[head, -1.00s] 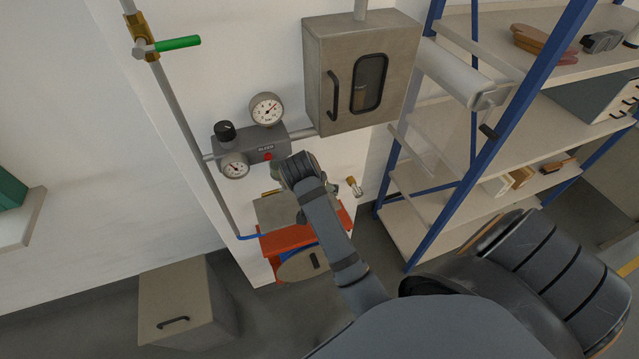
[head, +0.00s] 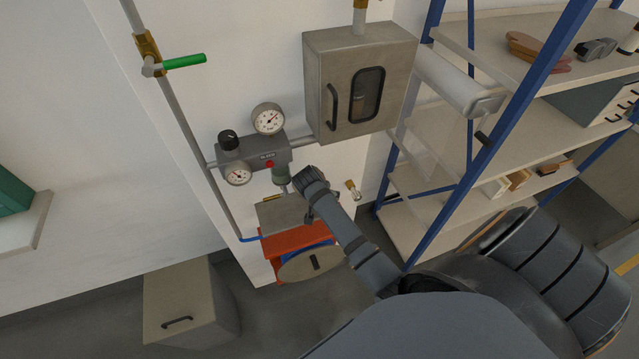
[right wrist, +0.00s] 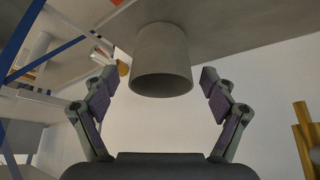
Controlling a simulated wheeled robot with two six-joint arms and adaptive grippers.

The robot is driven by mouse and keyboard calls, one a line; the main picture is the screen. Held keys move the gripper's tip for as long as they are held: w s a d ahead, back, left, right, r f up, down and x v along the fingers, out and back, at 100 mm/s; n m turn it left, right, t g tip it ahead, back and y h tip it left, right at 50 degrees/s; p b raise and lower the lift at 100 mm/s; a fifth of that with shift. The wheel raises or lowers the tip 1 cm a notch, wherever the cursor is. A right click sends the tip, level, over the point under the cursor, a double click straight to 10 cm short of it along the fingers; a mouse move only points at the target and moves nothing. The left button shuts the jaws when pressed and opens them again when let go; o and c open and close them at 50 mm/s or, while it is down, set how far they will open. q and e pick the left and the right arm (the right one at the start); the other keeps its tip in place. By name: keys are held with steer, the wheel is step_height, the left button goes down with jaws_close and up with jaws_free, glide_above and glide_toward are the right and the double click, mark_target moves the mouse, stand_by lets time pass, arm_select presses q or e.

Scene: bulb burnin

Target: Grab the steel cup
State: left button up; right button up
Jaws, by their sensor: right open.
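The steel cup (right wrist: 162,62) is a plain grey cylinder. In the right wrist view it meets a grey surface at the top of the picture, and its round end faces down in that picture. My right gripper (right wrist: 158,74) is open, with one finger on each side of the cup and visible gaps between them. It does not hold the cup. My left gripper is not in view.
A red stand (head: 285,242) carries the grey box against the wall. A wall cabinet (head: 362,85) is higher up. Blue-framed shelving (head: 450,200) stands at the right.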

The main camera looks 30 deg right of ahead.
steer(key=shift+w+d+f, duration=0.1)
steer(key=shift+f, duration=0.15)
steer(key=shift+r, duration=0.1)
steer(key=c, duration=1.2)
steer(key=shift+c, duration=0.2)
